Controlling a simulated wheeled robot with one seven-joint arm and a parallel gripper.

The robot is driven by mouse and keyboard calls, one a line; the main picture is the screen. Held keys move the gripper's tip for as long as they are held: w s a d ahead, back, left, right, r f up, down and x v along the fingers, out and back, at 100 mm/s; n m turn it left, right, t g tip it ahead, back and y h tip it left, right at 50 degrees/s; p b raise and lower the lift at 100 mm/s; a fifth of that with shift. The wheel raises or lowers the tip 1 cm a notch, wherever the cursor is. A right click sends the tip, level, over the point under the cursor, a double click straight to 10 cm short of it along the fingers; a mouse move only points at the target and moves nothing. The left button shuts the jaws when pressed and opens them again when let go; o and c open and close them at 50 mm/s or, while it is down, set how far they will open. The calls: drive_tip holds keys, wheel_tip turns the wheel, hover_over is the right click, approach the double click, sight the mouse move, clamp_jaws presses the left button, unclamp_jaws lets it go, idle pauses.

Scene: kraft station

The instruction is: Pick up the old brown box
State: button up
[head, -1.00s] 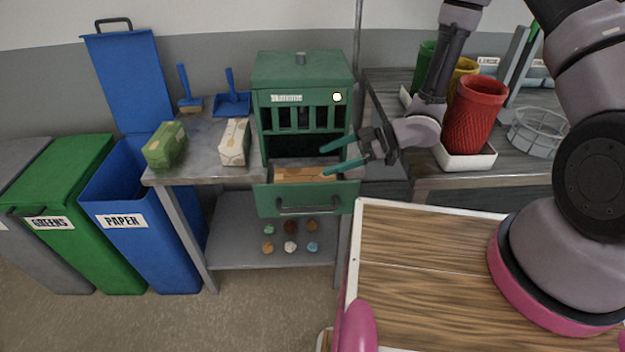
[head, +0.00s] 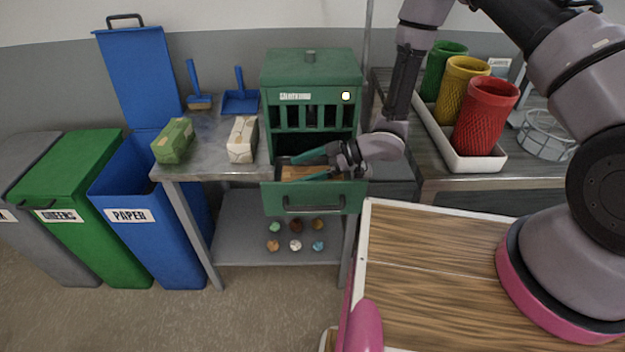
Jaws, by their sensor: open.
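A flat brown surface (head: 296,172) shows inside the open drawer (head: 312,198) of the green cabinet (head: 310,72). It looks like the brown box, but the drawer front and my fingers hide much of it, so I cannot tell its full shape. My gripper (head: 284,169) is open, with its two green fingers apart. It reaches in from the right over the drawer opening, and the brown surface shows between and around the fingers. I cannot tell whether the fingers touch it.
A green package (head: 173,141) and a pale package (head: 242,139) lie on the metal table left of the cabinet. An open blue paper bin (head: 150,225) stands further left. Red (head: 486,115), yellow (head: 463,85) and green (head: 443,70) cups stand in a white tray on the right.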

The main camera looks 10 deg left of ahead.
drive_tip(key=shift+r, duration=0.1)
drive_tip(key=c, duration=1.3)
